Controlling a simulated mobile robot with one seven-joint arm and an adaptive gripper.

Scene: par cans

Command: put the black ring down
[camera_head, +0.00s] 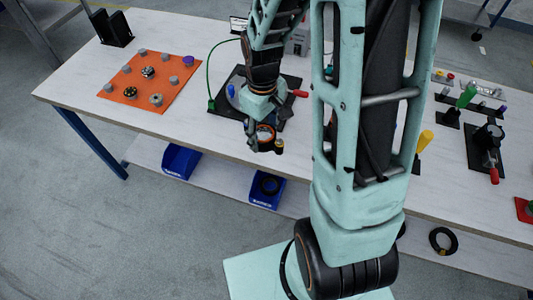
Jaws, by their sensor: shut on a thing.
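My gripper (268,146) hangs at the front edge of the table, above the open space in front of the lower shelf. It is shut on a dark, round thing that looks like the black ring; the fingers and the held part are small and partly hidden, so its outline is unclear. Below it, a blue bin (258,201) on the lower shelf has a black ring (269,186) in it. Another black ring (443,240) lies flat on the lower shelf at the right.
A second blue bin (181,161) stands left on the shelf. On the table (70,88) are an orange mat (127,93) with several small parts, a black plate with a green cable behind my gripper, and toggle clamps (488,140) at the right. My arm hides the middle.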

